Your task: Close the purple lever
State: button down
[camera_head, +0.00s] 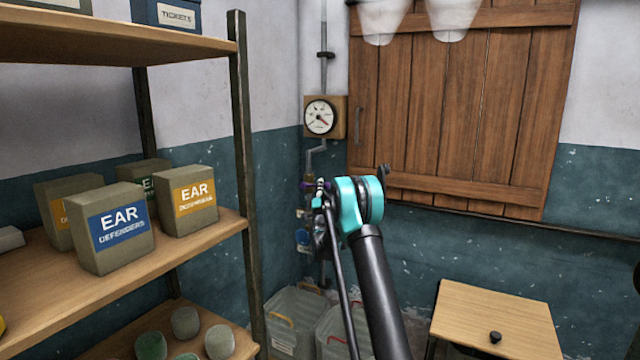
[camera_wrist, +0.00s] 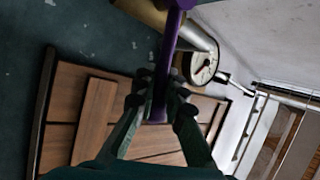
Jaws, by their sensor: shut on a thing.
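The purple lever (camera_wrist: 169,45) runs down from the top of the wrist view to between my fingertips. My gripper (camera_wrist: 160,92) is shut on it near its lower end in that view. In the head view, only a small bit of purple (camera_head: 307,186) shows on the wall pipe, beside my gripper (camera_head: 318,200). My own arm and gripper hide most of the lever there.
A round gauge (camera_head: 320,117) is on the pipe above my gripper, left of a wooden shutter (camera_head: 450,110). A shelf with ear defender boxes (camera_head: 115,228) stands at left. Clear bins (camera_head: 292,318) and a small wooden table (camera_head: 495,315) are below.

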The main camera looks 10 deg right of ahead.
jog(key=shift+d+f+m+h, duration=0.1)
jog(key=shift+f+m+h, duration=0.3)
jog(key=shift+m, duration=0.3)
jog(key=shift+f+m+h, duration=0.3)
jog(key=shift+m+h, duration=0.2)
jog(key=shift+m, duration=0.2)
jog(key=shift+h, duration=0.3)
jog(key=c, duration=1.6)
grip_release()
jog(key=shift+o, duration=0.2)
jog(key=v, duration=1.2)
jog(key=shift+d+f, duration=0.1)
